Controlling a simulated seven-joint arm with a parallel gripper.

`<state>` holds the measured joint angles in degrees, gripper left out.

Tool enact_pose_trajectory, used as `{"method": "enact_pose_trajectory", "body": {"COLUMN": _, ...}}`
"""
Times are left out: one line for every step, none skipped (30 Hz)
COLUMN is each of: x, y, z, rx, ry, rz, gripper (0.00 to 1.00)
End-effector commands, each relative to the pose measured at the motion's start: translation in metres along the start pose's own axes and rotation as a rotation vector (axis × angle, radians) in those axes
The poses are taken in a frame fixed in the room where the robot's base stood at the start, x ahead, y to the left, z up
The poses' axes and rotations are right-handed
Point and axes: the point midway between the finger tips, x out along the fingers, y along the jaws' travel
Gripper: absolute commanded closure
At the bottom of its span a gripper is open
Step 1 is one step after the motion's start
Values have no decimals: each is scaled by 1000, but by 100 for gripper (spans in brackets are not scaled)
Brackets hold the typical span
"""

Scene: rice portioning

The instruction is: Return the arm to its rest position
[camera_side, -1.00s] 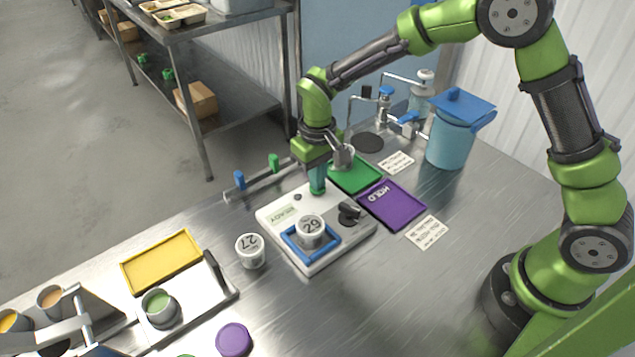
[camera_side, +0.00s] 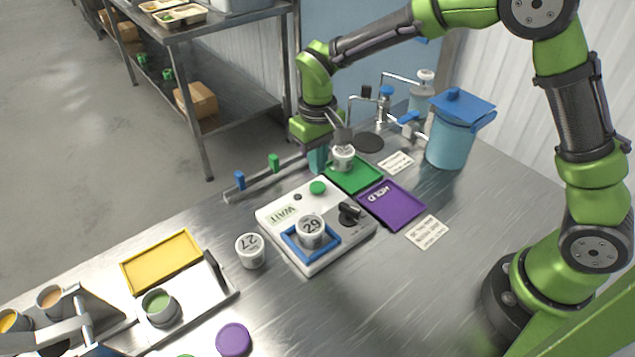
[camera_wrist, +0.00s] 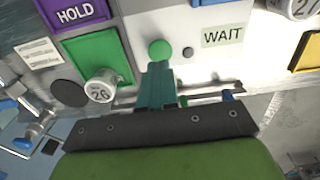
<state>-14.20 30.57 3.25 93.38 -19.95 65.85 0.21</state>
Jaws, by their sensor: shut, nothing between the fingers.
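My gripper (camera_side: 318,160) is shut and empty, with its teal fingers raised just behind the white device. In the wrist view, the closed gripper (camera_wrist: 158,72) points toward the round green button (camera_wrist: 159,48), which also shows in the side view (camera_side: 317,188). The white device (camera_side: 281,218) has a display reading "WAIT" (camera_side: 284,214) and a black knob. Cup 29 (camera_side: 311,232) stands upright in its blue square frame. Cup 26 (camera_wrist: 102,86) stands on the green mat, and this cup (camera_side: 343,157) is close to the gripper in the side view.
A purple HOLD mat (camera_side: 392,205) lies right of the device. A blue lidded container (camera_side: 452,138) stands at the back right. Cup 27 (camera_side: 250,250) stands left of the device, near a yellow tray (camera_side: 161,262). The right front of the table is clear.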

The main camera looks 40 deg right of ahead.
Motion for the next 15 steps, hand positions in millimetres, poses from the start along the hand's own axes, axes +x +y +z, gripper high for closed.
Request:
{"method": "enact_pose_trajectory", "body": {"x": -4, "y": 0, "z": 0, "rx": -1, "ry": 3, "rz": 0, "gripper": 100}}
{"method": "enact_pose_trajectory", "body": {"x": -6, "y": 0, "z": 0, "rx": -1, "ry": 2, "rz": 0, "gripper": 100}}
{"method": "enact_pose_trajectory", "body": {"x": -9, "y": 0, "z": 0, "rx": -1, "ry": 2, "rz": -1, "gripper": 100}}
{"method": "enact_pose_trajectory", "body": {"x": -10, "y": 0, "z": 0, "rx": -1, "ry": 2, "rz": -1, "gripper": 100}}
{"method": "enact_pose_trajectory", "body": {"x": -11, "y": 0, "z": 0, "rx": -1, "ry": 2, "rz": -1, "gripper": 100}}
{"method": "enact_pose_trajectory", "body": {"x": -12, "y": 0, "z": 0, "rx": -1, "ry": 2, "rz": -1, "gripper": 100}}
{"method": "enact_pose_trajectory", "body": {"x": -13, "y": 0, "z": 0, "rx": -1, "ry": 2, "rz": -1, "gripper": 100}}
{"method": "enact_pose_trajectory", "body": {"x": -13, "y": 0, "z": 0, "rx": -1, "ry": 2, "rz": -1, "gripper": 100}}
{"method": "enact_pose_trajectory", "body": {"x": -13, "y": 0, "z": 0, "rx": -1, "ry": 1, "rz": 0, "gripper": 100}}
{"method": "enact_pose_trajectory", "body": {"x": -13, "y": 0, "z": 0, "rx": -1, "ry": 1, "rz": 0, "gripper": 100}}
{"method": "enact_pose_trajectory", "body": {"x": -13, "y": 0, "z": 0, "rx": -1, "ry": 1, "rz": 0, "gripper": 100}}
{"method": "enact_pose_trajectory", "body": {"x": -13, "y": 0, "z": 0, "rx": -1, "ry": 1, "rz": 0, "gripper": 100}}
{"method": "enact_pose_trajectory", "body": {"x": -13, "y": 0, "z": 0, "rx": -1, "ry": 1, "rz": 0, "gripper": 100}}
{"method": "enact_pose_trajectory", "body": {"x": -13, "y": 0, "z": 0, "rx": -1, "ry": 1, "rz": 0, "gripper": 100}}
{"method": "enact_pose_trajectory", "body": {"x": -13, "y": 0, "z": -1, "rx": -2, "ry": 4, "rz": -1, "gripper": 100}}
